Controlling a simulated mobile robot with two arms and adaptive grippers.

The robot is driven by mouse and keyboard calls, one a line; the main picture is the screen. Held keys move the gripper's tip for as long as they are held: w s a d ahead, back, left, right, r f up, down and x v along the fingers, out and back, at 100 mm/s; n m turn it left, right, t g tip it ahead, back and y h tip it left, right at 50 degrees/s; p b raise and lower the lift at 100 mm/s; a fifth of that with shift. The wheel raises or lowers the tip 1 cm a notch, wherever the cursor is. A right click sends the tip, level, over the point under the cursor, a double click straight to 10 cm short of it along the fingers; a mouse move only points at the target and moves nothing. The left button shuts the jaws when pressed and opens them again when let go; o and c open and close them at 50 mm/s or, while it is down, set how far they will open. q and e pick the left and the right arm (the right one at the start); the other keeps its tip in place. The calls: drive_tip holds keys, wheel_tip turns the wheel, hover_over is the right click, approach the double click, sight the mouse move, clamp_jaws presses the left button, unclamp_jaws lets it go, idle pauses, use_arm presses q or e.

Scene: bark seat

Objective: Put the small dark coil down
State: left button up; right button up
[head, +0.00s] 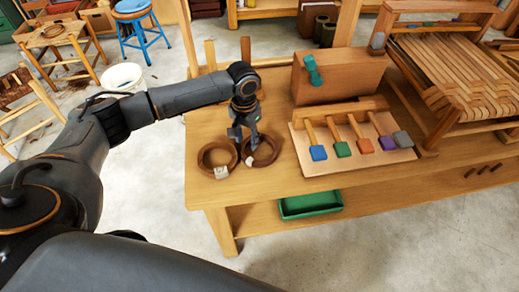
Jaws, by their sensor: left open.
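Two coils lie side by side near the front left corner of the wooden bench. The right one, the small dark coil (274,158), is dark brown with a pale tag on its left side. The left one, a reddish-brown coil (203,163), has a pale tag at its lower edge. My left gripper (246,145) is open, its fingers pointing down at the dark coil's upper left part and covering some of it. The dark coil appears to rest on the bench top; whether a finger touches it is unclear. My right gripper is out of view.
A wooden rack with several coloured-tipped tools (340,168) lies right of the coils. Behind it stands a wooden block (330,85) with a teal clamp (312,70). A slatted seat frame (450,75) is at the right. Bare bench (200,120) lies behind the left coil.

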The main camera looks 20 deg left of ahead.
use_arm(q)
clamp_jaws()
